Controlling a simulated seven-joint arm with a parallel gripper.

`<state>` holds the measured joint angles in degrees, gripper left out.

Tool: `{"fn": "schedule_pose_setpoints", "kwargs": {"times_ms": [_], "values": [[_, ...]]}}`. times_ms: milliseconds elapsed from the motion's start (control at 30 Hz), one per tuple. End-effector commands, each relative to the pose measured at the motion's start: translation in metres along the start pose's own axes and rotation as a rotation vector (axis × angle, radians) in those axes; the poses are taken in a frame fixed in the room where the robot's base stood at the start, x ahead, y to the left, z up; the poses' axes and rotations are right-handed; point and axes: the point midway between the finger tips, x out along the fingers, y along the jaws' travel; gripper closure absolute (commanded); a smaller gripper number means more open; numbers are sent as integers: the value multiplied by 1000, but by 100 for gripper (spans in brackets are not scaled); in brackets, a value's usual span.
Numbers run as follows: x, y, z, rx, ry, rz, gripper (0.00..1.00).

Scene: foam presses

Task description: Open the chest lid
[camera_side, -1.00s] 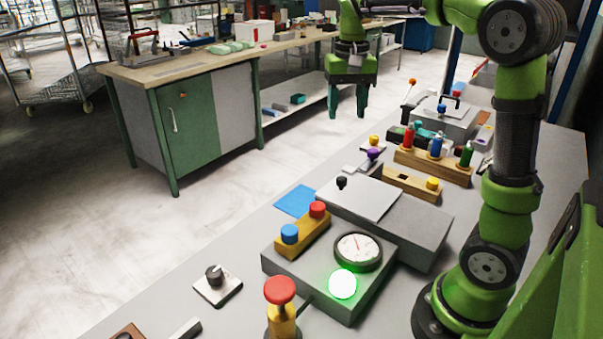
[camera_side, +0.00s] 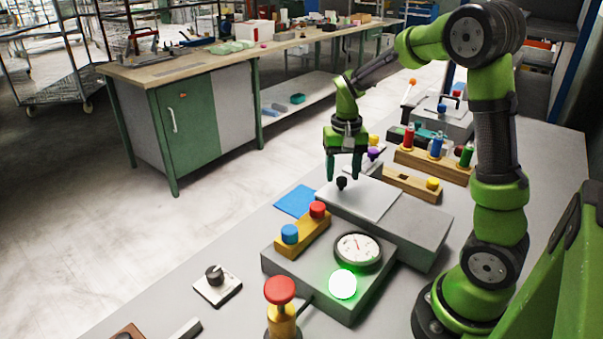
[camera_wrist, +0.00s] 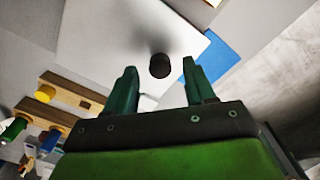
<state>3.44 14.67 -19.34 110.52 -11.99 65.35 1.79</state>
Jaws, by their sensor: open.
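A low grey box (camera_side: 415,240) stands on the bench in the side view, with a flat pale lid (camera_side: 365,203) lying on it. The lid carries a small black knob (camera_side: 341,183) near its left end. My gripper (camera_side: 344,172) points down at the knob, with its green fingers apart and nothing held. In the wrist view the knob (camera_wrist: 160,66) shows between and just beyond the two fingertips, over the pale lid (camera_wrist: 115,35). I cannot tell whether the fingers are level with the knob.
A grey console (camera_side: 315,285) with a red and a blue button, a gauge and a lit green lamp stands in front. Behind are a wooden rack (camera_side: 435,165) with bottles and another grey box (camera_side: 443,122) with a black handle. A blue sheet (camera_side: 295,201) lies left of the lid.

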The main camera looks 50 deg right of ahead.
Motion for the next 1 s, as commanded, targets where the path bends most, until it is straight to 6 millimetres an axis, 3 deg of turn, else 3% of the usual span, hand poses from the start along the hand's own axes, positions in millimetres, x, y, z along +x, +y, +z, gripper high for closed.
{"fn": "schedule_pose_setpoints", "kwargs": {"times_ms": [400, 767, 1000], "values": [[10, 0, 0, 0, 0, 0, 46], [10, 0, 0, 0, 0, 0, 99], [9, 0, 0, 0, 1, -1, 100]]}}
